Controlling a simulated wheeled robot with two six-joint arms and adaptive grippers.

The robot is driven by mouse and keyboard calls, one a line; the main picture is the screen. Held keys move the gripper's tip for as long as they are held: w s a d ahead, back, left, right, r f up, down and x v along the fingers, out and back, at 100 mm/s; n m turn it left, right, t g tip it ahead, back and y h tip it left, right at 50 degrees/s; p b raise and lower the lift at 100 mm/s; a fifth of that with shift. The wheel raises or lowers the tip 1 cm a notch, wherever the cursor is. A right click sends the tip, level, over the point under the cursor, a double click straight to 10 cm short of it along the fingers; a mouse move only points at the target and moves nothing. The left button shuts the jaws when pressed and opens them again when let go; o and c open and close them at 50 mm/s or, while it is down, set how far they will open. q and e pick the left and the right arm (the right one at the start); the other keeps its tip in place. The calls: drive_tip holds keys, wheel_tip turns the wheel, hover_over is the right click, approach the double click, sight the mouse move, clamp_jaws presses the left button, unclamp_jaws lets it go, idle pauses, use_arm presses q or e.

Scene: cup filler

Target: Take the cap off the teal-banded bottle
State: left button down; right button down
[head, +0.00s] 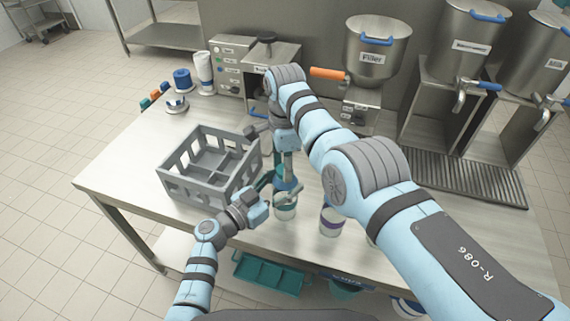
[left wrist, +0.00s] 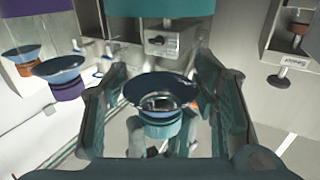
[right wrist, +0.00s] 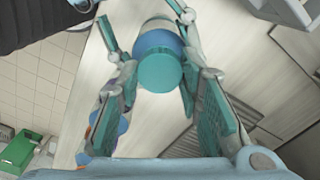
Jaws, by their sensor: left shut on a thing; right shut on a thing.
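The teal-banded bottle (head: 285,212) stands near the table's front edge, with a pale body and blue shoulder. My left gripper (head: 277,190) is shut on it from the left. In the left wrist view, which appears upside down, its teal band (left wrist: 172,25), blue shoulder (left wrist: 160,88) and teal cap (left wrist: 163,129) show between my left fingers. My right gripper (head: 287,178) points down from above and is shut on the cap. The right wrist view shows the cap (right wrist: 160,70) between my right fingers, over the blue shoulder. I cannot tell whether the cap is still seated.
A purple-banded bottle (head: 330,222) stands to the right, partly behind my right arm. A grey divided crate (head: 208,165) is to the left. The filler (head: 377,62) and steel dispensers (head: 465,45) line the back. Clear tabletop lies left of the crate.

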drive_tip(key=n, duration=0.7)
drive_tip(key=shift+a, duration=0.1)
drive_tip(key=n, duration=0.5)
drive_tip(key=shift+n, duration=0.3)
drive_tip(key=n, duration=0.4)
drive_tip(key=shift+s+n, duration=0.1)
drive_tip(key=shift+n, duration=0.2)
drive_tip(key=n, duration=0.4)
drive_tip(key=shift+n, duration=0.3)
drive_tip(key=n, duration=0.4)
drive_tip(key=shift+s+a+n, duration=0.1)
drive_tip(key=shift+n, duration=0.3)
drive_tip(key=n, duration=0.3)
drive_tip(key=shift+n, duration=0.3)
drive_tip(key=n, duration=0.4)
drive_tip(key=shift+s, duration=0.1)
drive_tip(key=shift+r, duration=0.15)
